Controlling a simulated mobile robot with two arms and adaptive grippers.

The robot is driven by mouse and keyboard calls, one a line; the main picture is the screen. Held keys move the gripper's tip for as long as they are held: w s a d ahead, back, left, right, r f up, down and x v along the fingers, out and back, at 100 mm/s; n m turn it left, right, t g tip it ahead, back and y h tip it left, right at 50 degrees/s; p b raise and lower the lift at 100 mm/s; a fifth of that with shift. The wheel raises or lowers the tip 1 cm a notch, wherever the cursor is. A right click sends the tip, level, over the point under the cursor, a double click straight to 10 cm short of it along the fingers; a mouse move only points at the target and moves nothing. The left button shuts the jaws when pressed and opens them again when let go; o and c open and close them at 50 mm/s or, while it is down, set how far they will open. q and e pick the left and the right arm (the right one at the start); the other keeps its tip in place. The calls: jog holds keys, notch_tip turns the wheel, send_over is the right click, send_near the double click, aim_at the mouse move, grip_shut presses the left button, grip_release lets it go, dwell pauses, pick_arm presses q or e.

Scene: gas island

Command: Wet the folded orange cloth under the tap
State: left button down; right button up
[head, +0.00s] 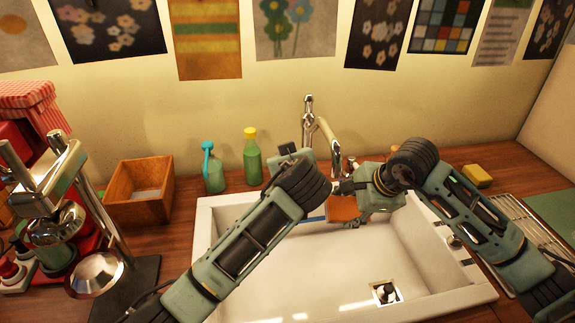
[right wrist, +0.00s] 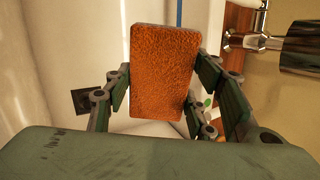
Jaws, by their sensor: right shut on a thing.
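The folded orange cloth (head: 343,208) is a flat, rough-textured rectangle over the back part of the white sink (head: 206,230). My right gripper (right wrist: 163,82) is shut on the cloth (right wrist: 163,55), with a finger against each long side. In the head view my right gripper (head: 352,212) is partly behind its own wrist. The chrome tap (head: 309,118) stands behind the sink, its spout partly hidden by my arms. Chrome tap parts (right wrist: 258,42) also show right of the cloth in the right wrist view. My left gripper (head: 290,155) is mostly hidden behind its arm; its fingers cannot be made out.
A green bottle with a yellow cap (head: 251,160), a green bottle with a blue top (head: 212,170) and a wooden box (head: 140,192) stand left of the tap. A yellow sponge (head: 477,176) lies at right. The front of the basin around the drain (head: 384,292) is empty.

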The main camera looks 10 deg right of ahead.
dwell(0.4)
jog(key=shift+s+d+f, duration=0.1)
jog(key=shift+s+d, duration=0.05)
jog(key=shift+s, duration=0.15)
jog(key=shift+s+d+b, duration=0.2)
jog(key=shift+s+b, duration=0.15)
jog(key=shift+s, duration=0.15)
jog(key=shift+s+d+b, duration=0.15)
jog(key=shift+s+b, duration=0.15)
jog(key=shift+s, duration=0.2)
jog(key=s+b, duration=0.1)
jog(key=s+d+b, duration=0.1)
jog(key=s, duration=0.1)
jog(key=s+b, duration=0.1)
jog(key=s, duration=0.1)
jog(key=shift+d, duration=0.35)
jog(key=s+d+r+b, duration=0.1)
jog(key=s+r+b, duration=0.3)
jog(key=shift+s+d, duration=0.35)
dwell(0.4)
